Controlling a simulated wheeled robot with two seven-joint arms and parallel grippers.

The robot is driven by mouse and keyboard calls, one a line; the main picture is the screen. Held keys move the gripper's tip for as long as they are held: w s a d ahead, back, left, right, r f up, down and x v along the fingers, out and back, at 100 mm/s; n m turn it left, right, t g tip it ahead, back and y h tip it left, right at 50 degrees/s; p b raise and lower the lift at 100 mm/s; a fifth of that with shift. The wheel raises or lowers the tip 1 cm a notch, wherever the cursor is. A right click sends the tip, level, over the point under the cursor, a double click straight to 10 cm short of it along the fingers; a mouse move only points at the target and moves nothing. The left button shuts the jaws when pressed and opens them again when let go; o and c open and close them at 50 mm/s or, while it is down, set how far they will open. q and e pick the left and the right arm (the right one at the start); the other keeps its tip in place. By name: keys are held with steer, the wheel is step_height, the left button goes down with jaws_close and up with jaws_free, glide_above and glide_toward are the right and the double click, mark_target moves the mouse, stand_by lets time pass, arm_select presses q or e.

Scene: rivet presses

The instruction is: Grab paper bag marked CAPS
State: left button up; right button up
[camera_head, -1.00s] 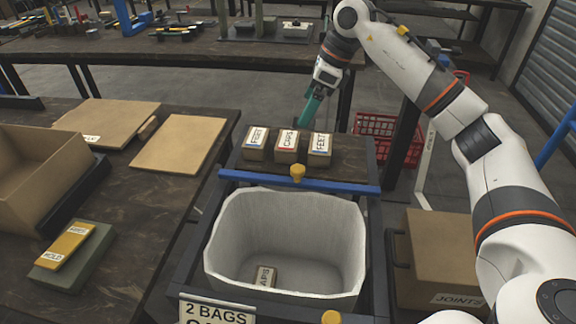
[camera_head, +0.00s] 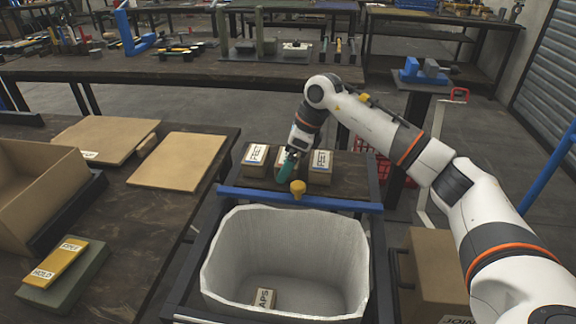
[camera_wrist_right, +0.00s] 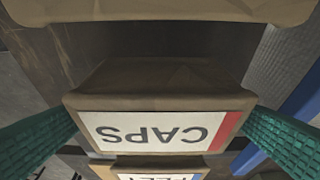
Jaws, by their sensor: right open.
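The paper bag marked CAPS (camera_wrist_right: 158,115) fills the middle of the right wrist view, its label upside down with a red edge. My right gripper (camera_wrist_right: 165,135) is open, with one teal finger on each side of this bag; I cannot tell whether they touch it. In the head view my right gripper (camera_head: 287,166) reaches down over the middle of the row and mostly hides that bag. Bags marked FEET stand on its left (camera_head: 256,161) and right (camera_head: 320,167). Another bag marked CAPS (camera_head: 264,298) lies in the white-lined bin. My left gripper is not in view.
A table with an open box (camera_head: 35,190) and flat boards (camera_head: 178,160) is at left. A brown carton (camera_head: 430,270) stands at right.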

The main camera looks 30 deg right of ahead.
steer(key=shift+f, duration=0.15)
steer(key=c, duration=1)
